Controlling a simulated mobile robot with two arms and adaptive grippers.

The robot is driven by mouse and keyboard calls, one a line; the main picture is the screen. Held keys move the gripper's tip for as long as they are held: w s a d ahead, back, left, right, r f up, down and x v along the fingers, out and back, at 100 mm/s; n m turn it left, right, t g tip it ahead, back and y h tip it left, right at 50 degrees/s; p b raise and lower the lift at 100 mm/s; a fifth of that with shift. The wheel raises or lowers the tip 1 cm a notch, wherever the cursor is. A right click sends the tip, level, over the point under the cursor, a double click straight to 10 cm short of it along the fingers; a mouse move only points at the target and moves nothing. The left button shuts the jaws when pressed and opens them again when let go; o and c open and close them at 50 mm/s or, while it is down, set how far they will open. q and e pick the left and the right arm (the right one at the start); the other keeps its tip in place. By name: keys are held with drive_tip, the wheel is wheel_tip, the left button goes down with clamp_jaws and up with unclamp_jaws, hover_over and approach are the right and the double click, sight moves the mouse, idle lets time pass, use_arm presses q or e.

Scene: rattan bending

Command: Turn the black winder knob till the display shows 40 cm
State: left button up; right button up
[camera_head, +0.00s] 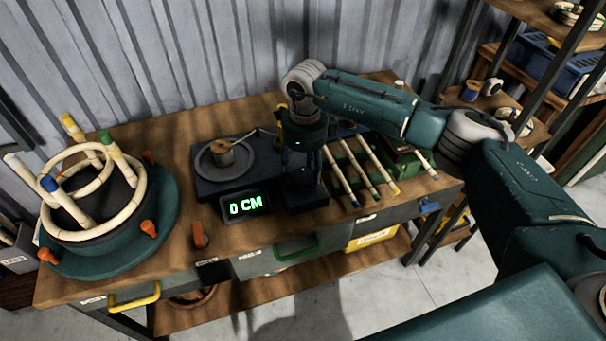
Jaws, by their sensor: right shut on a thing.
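The display (246,206) is lit green and reads 0 CM. It stands at the front of the dark winder base (205,188) on the wooden bench. A spool (222,153) sits on a round plate on that base. My right gripper (304,190) points down just right of the display, its dark fingers shut on the black winder knob. The knob is mostly hidden by the gripper, and dark on dark makes its outline hard to tell. My left gripper is out of view.
A round teal jig (112,240) with bent rattan rings, colored-tip pegs and orange clamps stands at left. Several rattan sticks (365,168) lie on a rack just right of my gripper. An orange clip (199,235) is near the front edge. Shelves (540,110) stand at right.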

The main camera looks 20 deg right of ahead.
drive_tip(key=m, duration=0.1)
drive_tip(key=m+b, duration=0.1)
drive_tip(key=m, duration=0.2)
drive_tip(key=shift+s+d+f+m+b, duration=0.15)
drive_tip(key=shift+d+f+m+b, duration=0.1)
drive_tip(key=shift+d+m+b, duration=0.15)
drive_tip(key=m, duration=0.3)
drive_tip(key=m+b, duration=0.1)
drive_tip(key=shift+s+a, duration=0.1)
drive_tip(key=shift+a, duration=0.15)
drive_tip(key=m, duration=0.2)
drive_tip(key=m+b, duration=0.1)
drive_tip(key=m, duration=0.2)
drive_tip(key=shift+s+a+f, duration=0.1)
drive_tip(key=shift+a+f, duration=0.05)
drive_tip(key=shift+a, duration=0.05)
drive_tip(key=shift+a+m+b, duration=0.15)
drive_tip(key=shift+m+b, duration=0.05)
drive_tip(key=shift+m, duration=0.95)
drive_tip(key=shift+a+m+b, duration=0.1)
drive_tip(key=shift+m+b, duration=0.1)
drive_tip(key=shift+m, duration=0.95)
drive_tip(key=shift+a, duration=0.1)
drive_tip(key=o, duration=1.1)
drive_tip(key=shift+r, duration=0.25)
